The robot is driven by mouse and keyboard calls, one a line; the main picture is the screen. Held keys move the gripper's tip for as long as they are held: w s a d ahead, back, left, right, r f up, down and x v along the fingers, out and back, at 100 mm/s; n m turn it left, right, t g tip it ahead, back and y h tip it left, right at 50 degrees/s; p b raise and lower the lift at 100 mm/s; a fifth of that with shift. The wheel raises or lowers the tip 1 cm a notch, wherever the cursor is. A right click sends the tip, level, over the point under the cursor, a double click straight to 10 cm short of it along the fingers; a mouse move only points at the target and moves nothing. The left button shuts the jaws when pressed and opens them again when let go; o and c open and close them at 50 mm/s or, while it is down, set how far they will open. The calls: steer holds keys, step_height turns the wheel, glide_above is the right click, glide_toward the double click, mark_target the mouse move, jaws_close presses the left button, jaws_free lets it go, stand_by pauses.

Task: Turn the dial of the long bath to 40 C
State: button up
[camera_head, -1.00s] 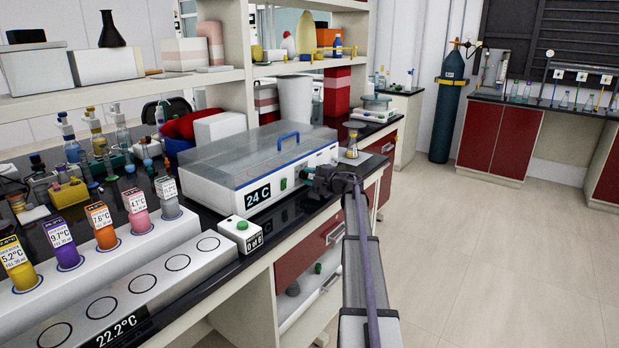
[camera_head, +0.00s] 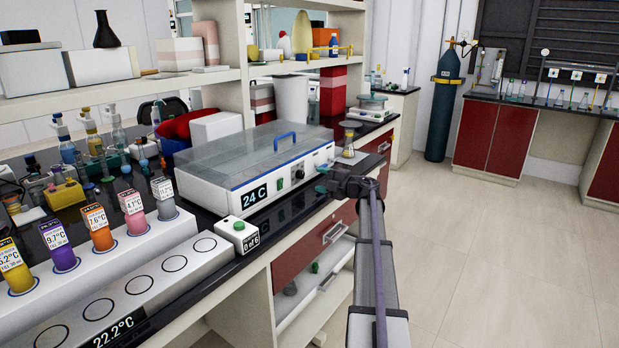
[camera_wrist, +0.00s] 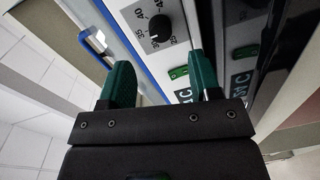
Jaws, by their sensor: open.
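The long bath (camera_head: 215,189) is a white box with a clear lid and a blue handle (camera_head: 285,141). It stands on the black bench, and its display (camera_head: 255,196) reads 24 C. Its dial (camera_head: 299,174) is a dark knob on the front panel; in the wrist view the dial (camera_wrist: 160,27) sits on a grey scale with numbers including 35 and 40. A green switch (camera_head: 280,184) is beside it. My gripper (camera_head: 322,180) is in front of the panel's right end, apart from the dial. In the wrist view its green fingers (camera_wrist: 160,80) are open and empty, with the dial beyond them.
A small white box (camera_head: 238,232) with a green button reads 0 of 6. The floor at right is clear.

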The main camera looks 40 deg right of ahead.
mark_target(302, 175)
steer(key=v, duration=0.4)
steer(key=w+a+n, duration=0.1)
steer(key=w+n, duration=0.2)
steer(key=n, duration=0.2)
steer(key=w+a+n+b, duration=0.1)
steer(key=w+n, duration=0.3)
steer(key=n, duration=0.2)
steer(key=w+a+n+h, duration=0.1)
steer(key=w+n, duration=0.2)
steer(key=n, duration=0.3)
steer(key=shift+w+a+f+t, duration=0.2)
steer(key=shift+w+f+t, duration=0.1)
steer(key=shift+t, duration=0.1)
steer(key=shift+s, duration=0.1)
steer(key=shift+c, duration=0.2)
